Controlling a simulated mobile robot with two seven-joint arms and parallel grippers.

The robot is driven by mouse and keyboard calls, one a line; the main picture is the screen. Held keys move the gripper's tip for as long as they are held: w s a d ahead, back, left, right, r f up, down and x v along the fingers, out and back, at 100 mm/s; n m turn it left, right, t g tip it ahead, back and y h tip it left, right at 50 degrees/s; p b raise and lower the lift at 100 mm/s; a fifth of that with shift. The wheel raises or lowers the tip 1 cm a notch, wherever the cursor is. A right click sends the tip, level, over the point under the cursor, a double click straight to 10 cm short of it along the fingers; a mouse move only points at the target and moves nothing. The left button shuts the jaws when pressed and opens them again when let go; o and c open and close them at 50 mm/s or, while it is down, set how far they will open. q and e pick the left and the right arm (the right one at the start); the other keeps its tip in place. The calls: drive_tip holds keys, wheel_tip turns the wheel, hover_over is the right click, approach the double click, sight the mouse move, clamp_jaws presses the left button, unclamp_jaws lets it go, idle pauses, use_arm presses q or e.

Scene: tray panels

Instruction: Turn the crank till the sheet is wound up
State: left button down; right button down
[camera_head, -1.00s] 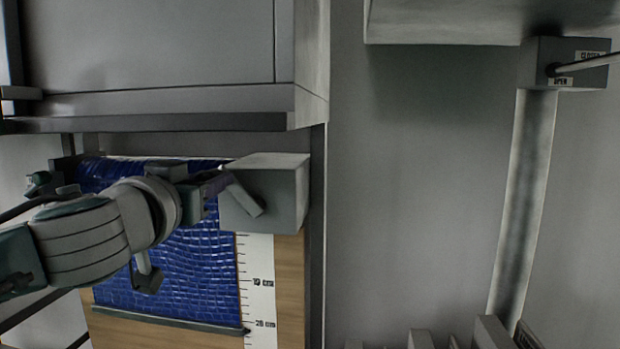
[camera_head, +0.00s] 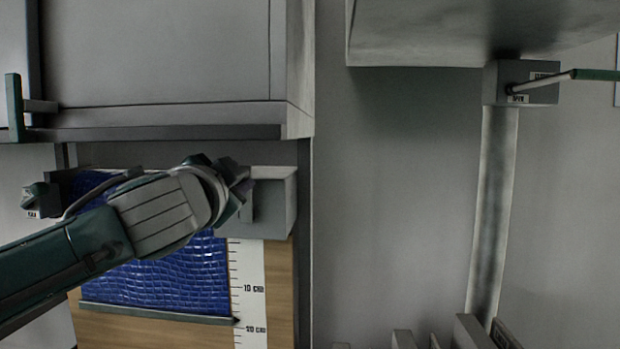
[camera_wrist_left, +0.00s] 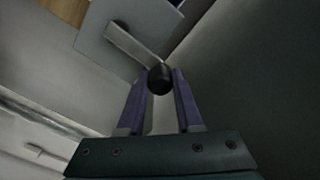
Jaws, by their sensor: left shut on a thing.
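The blue sheet (camera_head: 165,275) hangs over a wooden board, with a grey bar (camera_head: 160,312) along its bottom edge, a little above the 20 cm mark of the scale (camera_head: 248,285). The grey crank box (camera_head: 278,200) is at the sheet's upper right. The left wrist view shows the crank arm (camera_wrist_left: 133,44) running from the box to a black knob (camera_wrist_left: 160,79). My left gripper (camera_head: 243,183) is shut on this knob, its two purple fingers (camera_wrist_left: 160,88) on either side of it. My left arm hides part of the sheet. My right gripper is not in view.
A grey cabinet (camera_head: 160,60) overhangs just above the sheet and crank. To the right, a lever with a green grip (camera_head: 595,75) projects from a box (camera_head: 525,84) labelled open. Grey blocks (camera_head: 470,332) stand at the bottom. The wall between is clear.

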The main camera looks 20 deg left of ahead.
use_arm(q)
drive_tip(key=shift+w+d+f+m+b, duration=0.3)
drive_tip(key=shift+d+f+m, duration=0.6)
drive_tip(key=shift+m, duration=1.3)
drive_tip(key=shift+w+d+f+m+b, duration=0.25)
drive_tip(key=shift+d+f+m, duration=0.3)
drive_tip(key=shift+d+m, duration=1.2)
drive_tip(key=shift+w+d+f+m+b, duration=0.3)
drive_tip(key=shift+d+f+m, duration=0.35)
drive_tip(key=shift+m, duration=2)
drive_tip(key=shift+s+a+f, duration=0.1)
drive_tip(key=shift+f, duration=0.05)
drive_tip(key=c, duration=0.6)
unclamp_jaws()
drive_tip(key=shift+s, duration=0.1)
drive_tip(key=b+v, duration=0.2)
drive_tip(key=v, duration=0.7)
drive_tip(key=shift+s, duration=0.4)
